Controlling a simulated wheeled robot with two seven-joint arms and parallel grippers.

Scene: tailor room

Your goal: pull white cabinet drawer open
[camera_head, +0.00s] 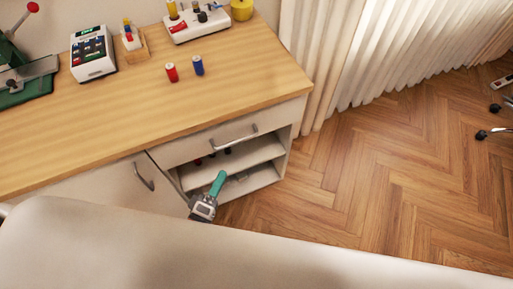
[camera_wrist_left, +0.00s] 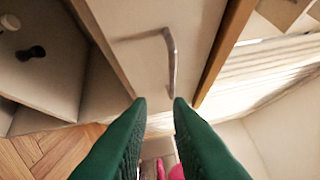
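The white cabinet drawer (camera_head: 190,150) sits just under the wooden top and looks flush with the cabinet. Its grey bar handle (camera_head: 234,138) is on the front; the drawer front (camera_wrist_left: 138,62) and handle (camera_wrist_left: 171,58) also show in the left wrist view. My left gripper (camera_head: 219,179) is in front of the open shelves, below the handle and apart from it. In the left wrist view its green fingers (camera_wrist_left: 160,102) are spread with nothing between the tips, and the handle lies ahead of them. My right gripper is not in view.
A cabinet door with a curved handle (camera_head: 144,177) is left of the drawer. Open shelves (camera_head: 255,153) with small dark items are below it. Red (camera_head: 171,72) and blue (camera_head: 197,65) spools stand on the top.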

